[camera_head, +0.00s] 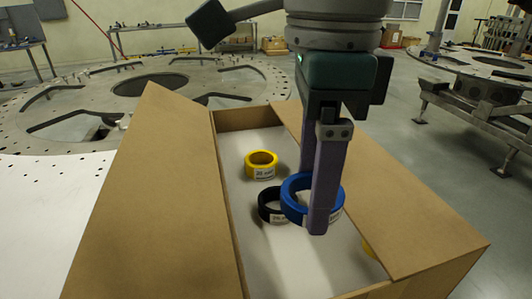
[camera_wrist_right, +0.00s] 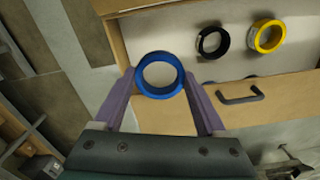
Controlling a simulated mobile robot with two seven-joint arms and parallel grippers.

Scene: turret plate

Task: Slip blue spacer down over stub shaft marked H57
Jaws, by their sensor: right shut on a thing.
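My right gripper (camera_head: 312,207) is shut on the blue spacer (camera_head: 290,207), a thick ring with a pale label. It holds the spacer over the open cardboard box, with one finger on each side. In the right wrist view the blue spacer (camera_wrist_right: 160,95) sits between the fingertips, its hole unobstructed. A black spacer (camera_head: 265,212) lies in the box, partly behind the blue one. A yellow spacer (camera_head: 261,173) lies farther back. The turret plate (camera_head: 205,75) is behind the box. I cannot make out a shaft marked H57. My left gripper is not in view.
The cardboard box (camera_head: 160,200) has raised flaps on both sides. A dark handle (camera_wrist_right: 240,95) shows in the wrist view.

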